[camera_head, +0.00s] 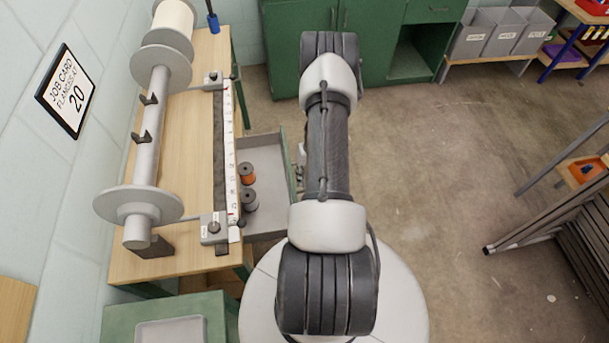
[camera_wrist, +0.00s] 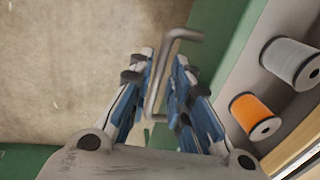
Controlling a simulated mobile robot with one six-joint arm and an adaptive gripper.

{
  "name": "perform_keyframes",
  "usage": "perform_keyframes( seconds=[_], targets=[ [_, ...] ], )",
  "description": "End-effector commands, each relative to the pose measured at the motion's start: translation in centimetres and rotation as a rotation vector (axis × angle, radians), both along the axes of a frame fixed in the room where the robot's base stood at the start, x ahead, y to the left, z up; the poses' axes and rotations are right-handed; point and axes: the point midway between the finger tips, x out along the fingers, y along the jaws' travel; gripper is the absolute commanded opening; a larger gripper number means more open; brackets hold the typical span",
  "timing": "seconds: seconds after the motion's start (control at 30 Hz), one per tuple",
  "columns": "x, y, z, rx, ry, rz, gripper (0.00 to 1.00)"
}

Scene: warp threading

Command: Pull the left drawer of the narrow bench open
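The left drawer (camera_head: 272,212) of the narrow bench (camera_head: 196,142) stands pulled out to the right of the bench top. It holds an orange spool (camera_head: 247,173) and a grey spool (camera_head: 249,200); the wrist view also shows the orange spool (camera_wrist: 251,115) and the grey spool (camera_wrist: 290,62). The drawer has a green front (camera_wrist: 222,42) with a grey bar handle (camera_wrist: 160,80). My gripper (camera_wrist: 164,62) has its blue-padded fingers on either side of the handle, with narrow gaps showing. In the head view my arm mostly hides the gripper.
A roller with flanges (camera_head: 150,140) and a measuring strip (camera_head: 229,150) are on the bench. Green cabinets (camera_head: 375,40) and grey bins (camera_head: 495,35) stand at the back. A dark slatted item (camera_head: 585,235) is at the right. The floor (camera_head: 440,150) between is clear.

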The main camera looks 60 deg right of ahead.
Motion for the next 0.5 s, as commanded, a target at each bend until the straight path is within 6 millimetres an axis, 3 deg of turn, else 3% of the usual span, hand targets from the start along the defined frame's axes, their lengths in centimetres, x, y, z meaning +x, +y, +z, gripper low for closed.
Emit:
perform_keyframes(
  seconds=[0.17,0.5],
  targets=[
    [-0.2,-0.4,2.0,-0.002,-0.002,-0.001,0.18],
    [-1.2,-1.2,8.9,-0.004,-0.002,-0.001,0.18]
  ],
)
